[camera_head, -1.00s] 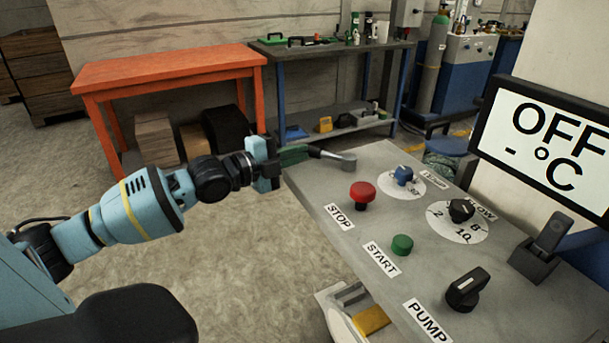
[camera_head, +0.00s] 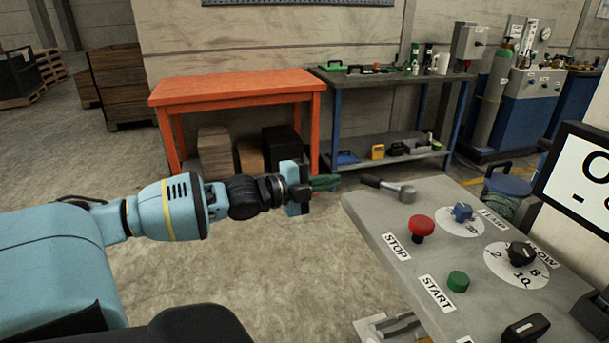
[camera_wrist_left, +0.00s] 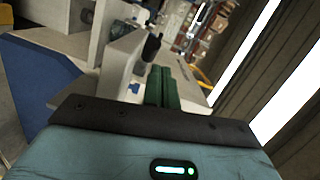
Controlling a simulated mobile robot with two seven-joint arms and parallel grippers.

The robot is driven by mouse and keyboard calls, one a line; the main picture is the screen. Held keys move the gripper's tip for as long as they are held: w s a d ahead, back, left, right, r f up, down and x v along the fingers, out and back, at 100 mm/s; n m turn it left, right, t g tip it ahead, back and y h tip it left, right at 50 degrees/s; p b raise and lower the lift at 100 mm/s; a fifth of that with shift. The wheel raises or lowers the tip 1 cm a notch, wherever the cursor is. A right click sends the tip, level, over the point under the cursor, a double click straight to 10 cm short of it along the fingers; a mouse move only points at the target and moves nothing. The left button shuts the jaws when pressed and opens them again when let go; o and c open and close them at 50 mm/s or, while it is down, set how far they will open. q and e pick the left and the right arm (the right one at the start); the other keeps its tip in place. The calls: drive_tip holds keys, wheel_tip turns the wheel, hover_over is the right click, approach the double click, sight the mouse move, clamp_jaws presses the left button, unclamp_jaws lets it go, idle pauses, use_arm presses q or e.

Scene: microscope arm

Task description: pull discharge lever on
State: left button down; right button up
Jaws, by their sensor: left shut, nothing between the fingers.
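The discharge lever (camera_head: 386,187), a black handle on a grey round hub, lies at the far left corner of the grey control panel, its handle pointing left past the panel's edge. My left gripper (camera_head: 326,183) is left of the handle's tip, with a visible gap between them. Its green fingers are shut together and empty, and they also show side by side in the left wrist view (camera_wrist_left: 162,88). My right gripper is not in view.
The control panel (camera_head: 390,261) carries a red stop button (camera_head: 422,226), a green start button (camera_head: 458,281), a blue knob (camera_head: 462,212) and black knobs. A display (camera_head: 579,183) stands at right. An orange table (camera_head: 235,88) and a workbench stand behind.

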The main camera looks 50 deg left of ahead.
use_arm(q)
drive_tip(key=shift+s+a+r+p, duration=0.1)
drive_tip(key=shift+s+a+p, duration=0.4)
drive_tip(key=shift+s+a, duration=0.45)
drive_tip(key=shift+s+a+r+p, duration=0.1)
drive_tip(key=shift+s+a+p, duration=0.4)
drive_tip(key=shift+a, duration=0.75)
drive_tip(key=shift+f, duration=0.1)
